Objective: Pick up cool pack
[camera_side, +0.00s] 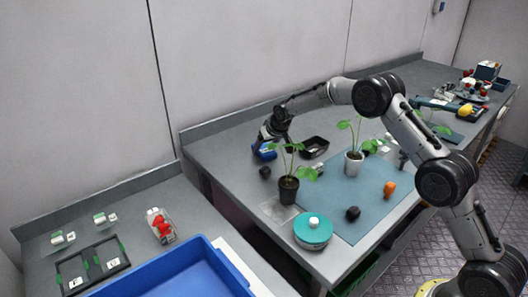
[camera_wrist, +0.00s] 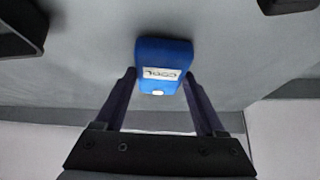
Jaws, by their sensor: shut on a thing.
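The cool pack (camera_wrist: 165,52) is a blue block with a white label in the wrist view, upright between the two fingers of my gripper (camera_wrist: 160,88). The fingers touch its left and right sides. In the side view the blue cool pack (camera_side: 267,153) is at the back left of the main bench, below my gripper (camera_side: 266,141). My gripper is shut on it. I cannot tell whether the pack still touches the bench.
A black tray (camera_side: 314,147) is just right of the pack, and a dark round thing (camera_side: 265,172) is in front. A potted plant (camera_side: 289,190) and a teal-lidded container (camera_side: 313,232) stand nearer. A blue mat (camera_side: 337,196) covers mid-bench.

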